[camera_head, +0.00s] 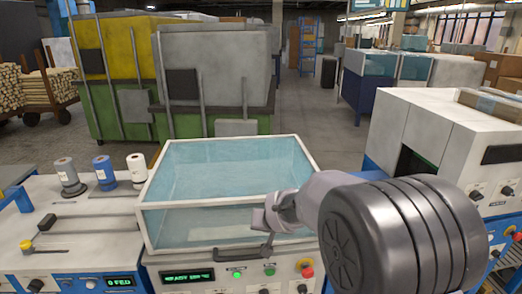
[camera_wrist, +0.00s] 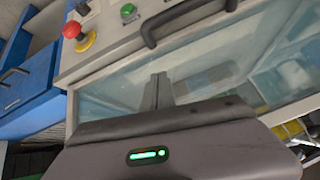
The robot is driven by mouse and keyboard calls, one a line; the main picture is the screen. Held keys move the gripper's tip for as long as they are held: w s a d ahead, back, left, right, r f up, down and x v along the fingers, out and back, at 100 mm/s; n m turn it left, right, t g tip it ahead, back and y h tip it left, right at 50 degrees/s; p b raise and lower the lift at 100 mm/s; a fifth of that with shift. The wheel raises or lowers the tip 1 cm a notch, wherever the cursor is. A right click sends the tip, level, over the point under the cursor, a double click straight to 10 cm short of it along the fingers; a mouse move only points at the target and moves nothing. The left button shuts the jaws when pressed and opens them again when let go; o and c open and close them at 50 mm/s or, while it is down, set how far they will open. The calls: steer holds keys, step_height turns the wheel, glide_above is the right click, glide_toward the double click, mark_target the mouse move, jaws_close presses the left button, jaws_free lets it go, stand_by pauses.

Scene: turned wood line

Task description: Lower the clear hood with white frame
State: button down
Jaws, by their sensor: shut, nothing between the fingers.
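The clear hood with white frame (camera_head: 228,140) stands in the middle of the head view, with bluish see-through top and front panels. Its lower front edge lies close above the control panel, and I see no clear gap there. A dark bar handle (camera_head: 245,252) is at that edge. In the wrist view the handle (camera_wrist: 185,17) is at the top, with the hood's clear front panel (camera_wrist: 215,80) below it. My gripper (camera_head: 262,220) is shut and empty, in front of the hood's front panel and above the handle, apart from the handle. Its fingers (camera_wrist: 158,92) show against the panel.
The control panel holds a green button (camera_head: 269,269) and a red emergency knob (camera_head: 307,268). Thread-like spools (camera_head: 103,172) stand on a white bench at left. A white machine (camera_head: 425,130) stands at right. Large yellow and grey bins (camera_head: 215,65) stand behind the hood.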

steer(key=s+d+r+m+p, duration=0.1)
steer(key=s+d+r, duration=0.45)
steer(key=s, duration=0.35)
steer(key=s+d+r+m+p, duration=0.1)
steer(key=s+d+r+p, duration=0.1)
steer(key=s+d+r, duration=0.45)
steer(key=s+r+m, duration=0.1)
steer(key=s, duration=0.9)
steer(key=s+d+r+m+g, duration=0.1)
steer(key=s, duration=0.9)
steer(key=shift+d+r+m+g, duration=0.3)
steer(key=shift+r, duration=0.05)
steer(key=shift+s, duration=0.1)
